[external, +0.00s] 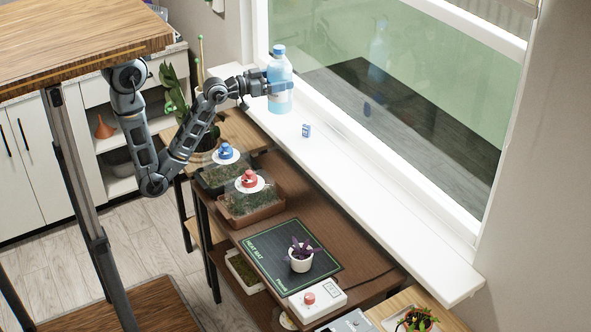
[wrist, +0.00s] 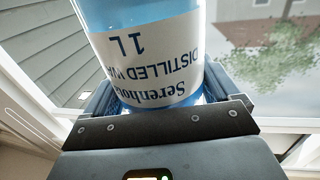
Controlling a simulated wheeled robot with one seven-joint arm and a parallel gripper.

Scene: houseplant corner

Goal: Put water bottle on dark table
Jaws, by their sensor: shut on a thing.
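The water bottle (external: 280,90) is clear blue with a blue cap, a pale label and blue liquid. It is upright at the far end of the white windowsill, by the glass. I cannot tell if its base touches the sill. My gripper (external: 279,87) is shut on its body from the left. In the wrist view, the bottle (wrist: 155,55) stands between the two fingers of my gripper (wrist: 165,98), its "distilled" "1 L" label upside down. The dark table (external: 322,228) is the brown one below the sill, nearer the camera.
The dark table bears two domed seed trays (external: 250,203), a black heat mat (external: 262,250) with a potted purple plant (external: 301,255), and a white controller (external: 318,300). A small blue-white item (external: 306,130) lies on the windowsill (external: 365,195). A leafy plant (external: 174,95) stands by my arm.

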